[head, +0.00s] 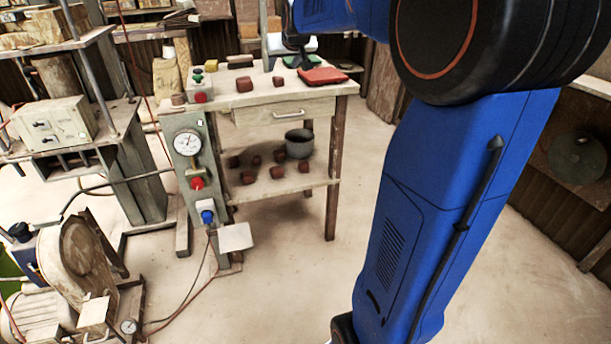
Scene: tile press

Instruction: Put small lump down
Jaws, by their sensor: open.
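Small red-brown lumps lie on the bench top: a larger one (244,84) at the middle and a smaller one (278,80) to its right. My gripper (299,62) is small and dark in the head view, at the back of the bench top. It is open, low over a green surface (291,62) beside a red flat piece (322,75). The small lump at the middle right stands apart from it, to the left and nearer. I cannot make out anything between the fingertips.
The bench's lower shelf (262,190) holds several lumps and a grey pot (299,144). A control post with a gauge (187,142) stands at the bench's left front. A press frame (100,130) is further left. The floor (290,285) in front is clear.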

